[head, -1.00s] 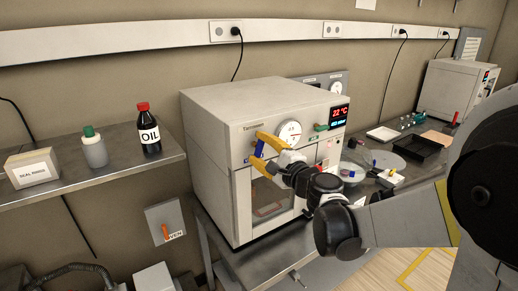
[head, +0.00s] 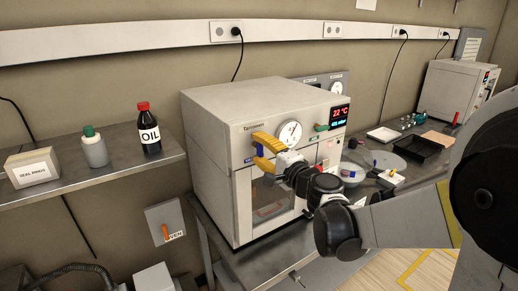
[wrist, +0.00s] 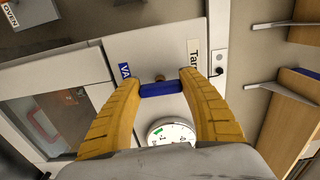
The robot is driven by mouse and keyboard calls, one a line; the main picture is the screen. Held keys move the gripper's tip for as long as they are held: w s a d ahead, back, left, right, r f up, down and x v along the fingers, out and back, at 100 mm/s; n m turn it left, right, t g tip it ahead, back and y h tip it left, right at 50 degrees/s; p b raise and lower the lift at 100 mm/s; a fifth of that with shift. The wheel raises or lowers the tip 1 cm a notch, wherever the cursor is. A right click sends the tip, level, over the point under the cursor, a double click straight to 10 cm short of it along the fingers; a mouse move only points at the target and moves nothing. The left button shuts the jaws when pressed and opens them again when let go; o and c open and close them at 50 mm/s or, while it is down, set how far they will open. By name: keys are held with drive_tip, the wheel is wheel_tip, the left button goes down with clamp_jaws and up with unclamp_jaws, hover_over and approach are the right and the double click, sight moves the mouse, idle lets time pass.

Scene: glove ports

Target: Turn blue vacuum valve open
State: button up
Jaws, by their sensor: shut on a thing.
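The blue vacuum valve handle (wrist: 160,90) is a short bar on the front of the white vacuum oven (head: 225,108), at its upper left. My gripper (wrist: 160,88) has yellow fingers, one at each end of the bar, and is shut on it. In the head view, my gripper (head: 258,150) is at the oven front and its fingers mostly hide the handle. A blue label (wrist: 124,70), partly hidden, sits beside the valve. The round gauge (head: 289,134) is just right of my gripper.
A green handle (head: 320,128) and a lit display (head: 340,117) are right of the gauge. The glass door (head: 272,200) is below. A shelf at left holds an oil bottle (head: 149,130), a green-capped bottle (head: 95,148) and a box (head: 33,168).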

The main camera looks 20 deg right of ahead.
drive_tip(key=o, duration=1.2)
drive_tip(key=v, duration=1.2)
